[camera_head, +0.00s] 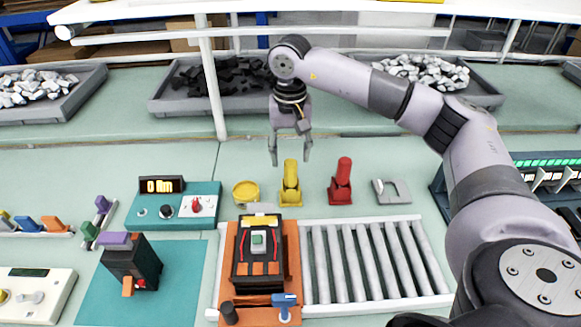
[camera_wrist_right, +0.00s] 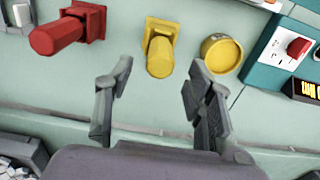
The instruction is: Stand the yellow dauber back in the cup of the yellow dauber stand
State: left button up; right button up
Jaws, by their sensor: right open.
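The yellow dauber (camera_head: 290,172) stands upright in the yellow dauber stand (camera_head: 290,198). In the right wrist view the dauber (camera_wrist_right: 159,58) rises from the square base of the stand (camera_wrist_right: 160,24). My right gripper (camera_head: 290,157) is open and empty, just behind and above the dauber. In the right wrist view its spread fingers (camera_wrist_right: 157,85) are apart from the dauber, which shows beyond the gap between them. The lower end of the dauber inside the cup is hidden. My left gripper is not in view.
A red dauber (camera_head: 343,170) in its red stand is to the right of the yellow stand, and a round yellow tin (camera_head: 245,192) is to its left. A breaker (camera_head: 258,260) on an orange carrier sits in front, beside rollers (camera_head: 375,262). Grey bins (camera_head: 160,108) line the back.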

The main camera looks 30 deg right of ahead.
jog(key=shift+r, duration=2.4)
jog(key=o, duration=1)
notch_tip(320, 180, up, 9)
jog(key=p, duration=0.6)
jog(key=shift+p, duration=0.35)
